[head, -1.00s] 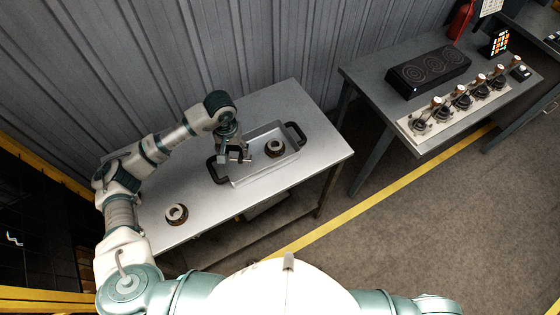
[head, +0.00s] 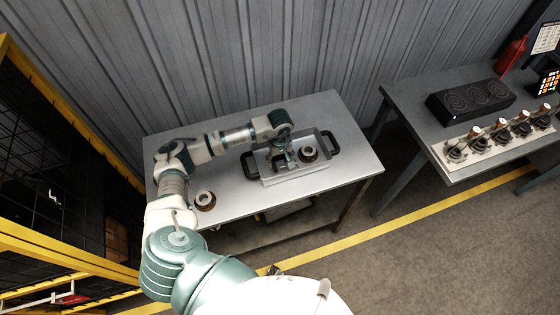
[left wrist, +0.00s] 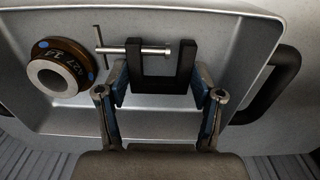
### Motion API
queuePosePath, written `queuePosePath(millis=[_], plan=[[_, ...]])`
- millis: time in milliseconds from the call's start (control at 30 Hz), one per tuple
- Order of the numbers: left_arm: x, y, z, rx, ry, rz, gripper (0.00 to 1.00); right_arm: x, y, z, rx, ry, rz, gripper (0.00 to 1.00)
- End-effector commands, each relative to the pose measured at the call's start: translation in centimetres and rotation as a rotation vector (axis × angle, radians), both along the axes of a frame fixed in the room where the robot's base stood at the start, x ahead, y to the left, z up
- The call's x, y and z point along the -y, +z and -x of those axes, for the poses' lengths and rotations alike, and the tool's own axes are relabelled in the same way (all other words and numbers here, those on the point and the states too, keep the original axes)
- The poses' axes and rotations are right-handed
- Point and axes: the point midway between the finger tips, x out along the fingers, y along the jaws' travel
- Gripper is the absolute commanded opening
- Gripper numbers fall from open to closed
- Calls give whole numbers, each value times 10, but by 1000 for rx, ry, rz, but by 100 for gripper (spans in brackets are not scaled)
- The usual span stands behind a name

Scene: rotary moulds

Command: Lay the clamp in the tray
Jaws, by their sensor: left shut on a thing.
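The clamp (left wrist: 185,72) is a dark U-shaped frame with a silver screw and a thin cross bar, seen in the left wrist view. My left gripper (left wrist: 160,88) is shut on the clamp's frame. In the head view my left gripper (head: 283,160) is over the left part of the tray. The grey tray (head: 298,180), with a black handle at each end, lies on the metal table; its floor fills much of the left wrist view (left wrist: 232,50). I cannot tell whether the clamp touches the floor. My right gripper is out of view.
A brown and silver ring part (head: 308,154) lies in the tray beside the gripper; it also shows in the left wrist view (left wrist: 62,70). A similar ring part (head: 205,201) lies on the table (head: 235,190) left of the tray. A second table (head: 405,110) stands at the right.

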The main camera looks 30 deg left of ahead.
Motion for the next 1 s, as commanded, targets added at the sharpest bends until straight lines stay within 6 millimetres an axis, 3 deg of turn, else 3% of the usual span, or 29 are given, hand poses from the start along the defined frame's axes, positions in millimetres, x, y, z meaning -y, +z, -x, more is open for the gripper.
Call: queuePosePath(millis=[133, 433, 467, 567, 1000], plan=[[1, -18, -1, 0, -2, 1, 19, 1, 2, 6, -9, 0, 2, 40], [-2, -22, -1, 2, -1, 3, 19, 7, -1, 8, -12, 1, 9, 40], [-2, -23, 0, 0, -2, 3, 69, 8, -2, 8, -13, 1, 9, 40], [-2, -21, 0, 0, -2, 3, 91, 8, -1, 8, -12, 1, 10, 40], [-1, -13, -1, 3, -3, 1, 91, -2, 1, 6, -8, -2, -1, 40]])
